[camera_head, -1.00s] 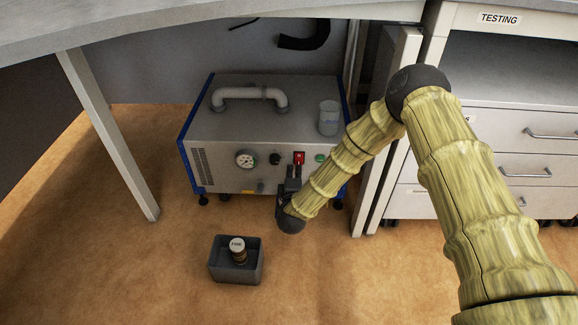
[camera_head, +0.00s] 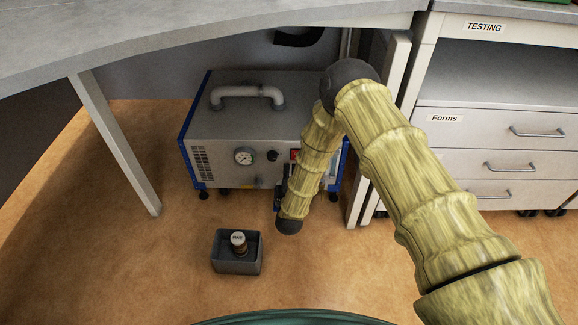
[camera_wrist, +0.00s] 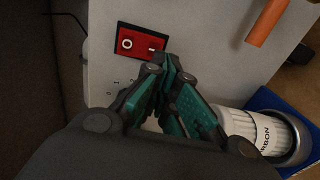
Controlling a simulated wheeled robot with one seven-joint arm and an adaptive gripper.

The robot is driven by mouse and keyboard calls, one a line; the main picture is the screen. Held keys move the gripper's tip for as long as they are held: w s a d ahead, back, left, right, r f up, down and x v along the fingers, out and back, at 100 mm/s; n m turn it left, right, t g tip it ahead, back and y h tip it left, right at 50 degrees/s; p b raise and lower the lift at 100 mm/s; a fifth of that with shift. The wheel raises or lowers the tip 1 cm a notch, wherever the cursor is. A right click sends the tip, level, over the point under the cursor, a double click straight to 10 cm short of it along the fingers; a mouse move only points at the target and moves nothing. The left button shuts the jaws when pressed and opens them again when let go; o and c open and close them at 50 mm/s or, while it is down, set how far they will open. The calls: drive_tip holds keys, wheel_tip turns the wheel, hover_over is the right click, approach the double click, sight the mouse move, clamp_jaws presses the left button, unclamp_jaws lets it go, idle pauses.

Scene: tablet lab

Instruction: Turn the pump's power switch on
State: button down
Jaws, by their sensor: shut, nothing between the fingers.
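The pump (camera_head: 228,122) is a grey metal box with blue side edges, standing on the floor under the bench. Its red power switch (camera_head: 295,154) shows on the front, partly covered by my arm. In the wrist view the switch (camera_wrist: 142,42) is a red rocker marked O and I in a black frame. I cannot tell which side is pressed in. My gripper (camera_wrist: 168,60) is shut and empty, its fingertips just beside the I end of the switch; contact is unclear. In the head view my gripper (camera_head: 283,178) is mostly behind my arm.
A gauge (camera_head: 244,156) and a black knob (camera_head: 272,156) sit left of the switch. A grey bin (camera_head: 236,266) holding a small labelled item stands on the floor in front. The bench leg (camera_head: 115,150) and drawers (camera_head: 482,165) flank the space. A white carbon canister (camera_wrist: 262,130) is close by.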

drive_tip(key=s+f+p, duration=0.1)
drive_tip(key=s+p, duration=0.2)
drive_tip(key=s, duration=0.9)
drive_tip(key=shift+a+f, duration=0.25)
drive_tip(key=shift+a, duration=0.1)
drive_tip(key=shift+w, duration=0.1)
drive_tip(key=s+d+f+m+g+y, duration=0.1)
drive_tip(key=s+d+f+m+g, duration=0.4)
drive_tip(key=s, duration=0.3)
drive_tip(key=s+d+f+m+g, duration=0.2)
drive_tip(key=s+d+m+g, duration=0.15)
drive_tip(key=s+d, duration=0.4)
drive_tip(key=s+d+r+m+g, duration=0.2)
drive_tip(key=s+d+m+g, duration=0.15)
drive_tip(key=s, duration=0.85)
drive_tip(key=s+d+r+m+g, duration=0.2)
drive_tip(key=s+m+g, duration=0.3)
drive_tip(key=s, duration=0.7)
wheel_tip(320, 180, up, 32)
drive_tip(key=p, duration=3.2)
drive_tip(key=shift+s+a+r+m+y, duration=0.15)
drive_tip(key=shift+a+m+y, duration=0.05)
drive_tip(key=shift+m+y, duration=0.1)
